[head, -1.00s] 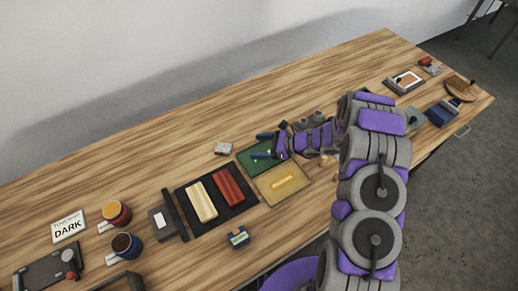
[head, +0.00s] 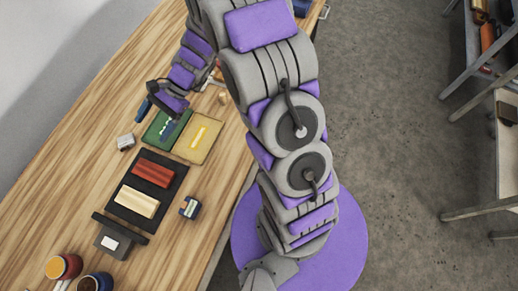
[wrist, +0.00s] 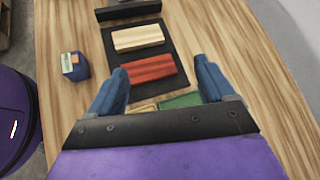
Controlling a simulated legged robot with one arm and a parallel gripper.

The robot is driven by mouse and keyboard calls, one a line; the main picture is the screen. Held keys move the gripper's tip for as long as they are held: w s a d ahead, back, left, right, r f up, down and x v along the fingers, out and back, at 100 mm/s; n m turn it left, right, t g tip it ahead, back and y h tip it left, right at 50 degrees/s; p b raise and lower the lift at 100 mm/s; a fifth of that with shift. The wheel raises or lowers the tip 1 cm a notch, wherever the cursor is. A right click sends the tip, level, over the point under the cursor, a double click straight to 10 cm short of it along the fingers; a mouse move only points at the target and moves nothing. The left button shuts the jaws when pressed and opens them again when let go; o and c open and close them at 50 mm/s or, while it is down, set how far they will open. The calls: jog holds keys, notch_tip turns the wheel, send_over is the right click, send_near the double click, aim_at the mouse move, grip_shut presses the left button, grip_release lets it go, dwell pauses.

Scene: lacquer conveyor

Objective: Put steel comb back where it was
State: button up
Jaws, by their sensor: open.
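I cannot make out the steel comb for certain in either view. A small pale grey piece (head: 125,142) lies on the bare wood beside the green board (head: 154,136); it may be the comb, but it is too small to tell. My gripper (head: 156,117) is over the green board, its blue fingers spread. In the wrist view my gripper (wrist: 160,80) is open with nothing between the fingers. The green board shows only partly below them (wrist: 182,100). A yellow board (head: 190,152) with a bright strip lies beside the green one.
A black mat (head: 166,180) holds a red block (head: 153,168) and a cream block (head: 137,201). Bare wood lies left of the boards. A shelf (head: 495,75) stands far right.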

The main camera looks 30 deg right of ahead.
jog(key=s+d+r+n+h, duration=0.3)
jog(key=s+d+r+n, duration=0.1)
jog(key=s, duration=0.5)
jog(key=s+d+r+n+h, duration=0.4)
jog(key=s+d, duration=0.2)
jog(key=s, duration=0.3)
jog(key=s+d+r+n+h, duration=0.3)
jog(key=s+d, duration=0.3)
jog(key=s, duration=0.4)
jog(key=shift+r+n+h, duration=0.4)
jog(key=shift+r, duration=0.35)
jog(key=shift+o, duration=1.1)
jog(key=shift+s+d, duration=0.2)
jog(key=shift+d, duration=0.1)
